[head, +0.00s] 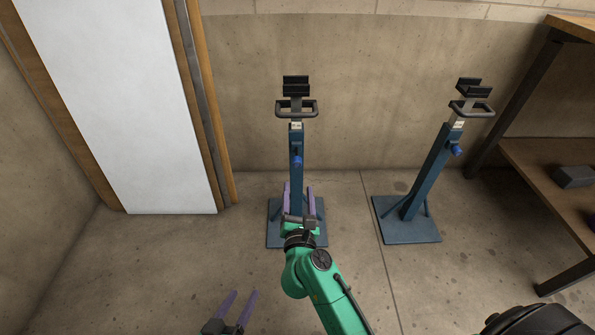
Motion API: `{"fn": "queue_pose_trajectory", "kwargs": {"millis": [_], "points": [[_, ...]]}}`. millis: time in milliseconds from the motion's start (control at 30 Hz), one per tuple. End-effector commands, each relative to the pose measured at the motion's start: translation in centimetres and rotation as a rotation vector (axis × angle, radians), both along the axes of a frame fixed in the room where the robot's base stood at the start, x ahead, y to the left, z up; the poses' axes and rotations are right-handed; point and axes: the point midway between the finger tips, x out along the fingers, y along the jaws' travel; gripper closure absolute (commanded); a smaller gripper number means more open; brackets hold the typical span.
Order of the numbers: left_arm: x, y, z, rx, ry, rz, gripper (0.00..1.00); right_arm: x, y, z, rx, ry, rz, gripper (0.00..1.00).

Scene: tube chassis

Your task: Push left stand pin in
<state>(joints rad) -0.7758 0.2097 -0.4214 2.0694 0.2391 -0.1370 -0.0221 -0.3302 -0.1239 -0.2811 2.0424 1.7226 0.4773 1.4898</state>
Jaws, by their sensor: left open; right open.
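The left stand (296,143) is a dark blue post on a square base plate, with a handle loop and a black cradle on top. Its pin (297,161) has a blue knob on the post's front. How deep the pin sits cannot be told. My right gripper (298,186) is open and empty, with purple fingers pointing up the picture at the post, tips just below the knob in the picture. It hides the lower post and part of the base. My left gripper (243,293) is open and empty, low in the picture, left of my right arm and apart from the stand.
A second, similar stand (428,178) with a blue knob (457,150) stands to the right. A white panel (120,95) in a wooden frame leans at the left. A wooden shelf (555,175) holds a grey block (575,176). Floor between the stands is clear.

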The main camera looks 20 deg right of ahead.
Motion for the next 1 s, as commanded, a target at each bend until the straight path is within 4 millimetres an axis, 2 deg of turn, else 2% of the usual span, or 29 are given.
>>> {"fn": "queue_pose_trajectory", "kwargs": {"millis": [33, 200, 333, 467, 700, 867, 1000], "points": [[0.0, 0.0, 0.1, 0.001, 0.0, -0.001, 0.37, 1.4, -0.4, 0.3, 0.0, -0.005, -0.001, 0.37], [0.0, 0.0, -0.4, 0.0, -0.002, 0.002, 0.37, 5.9, -1.5, 0.0, -0.004, -0.004, 0.002, 0.37], [0.0, 0.0, -0.9, -0.004, -0.006, 0.004, 0.37, 8.3, -2.1, -0.1, -0.004, -0.002, 0.002, 0.37], [0.0, 0.0, -1.1, -0.006, -0.01, 0.007, 0.37, 9.3, -2.4, 0.0, -0.004, -0.001, 0.002, 0.37], [0.0, 0.0, -1.1, -0.007, -0.01, 0.008, 0.37, 9.4, -2.4, 0.0, -0.005, 0.001, 0.001, 0.37], [0.0, 0.0, -1.1, -0.007, -0.009, 0.007, 0.37, 9.4, -2.4, 0.0, -0.004, 0.001, 0.001, 0.98], [0.0, 0.0, -1.1, -0.007, -0.009, 0.007, 0.37, 9.4, -2.4, 0.0, -0.004, 0.001, 0.001, 1.0]]}}
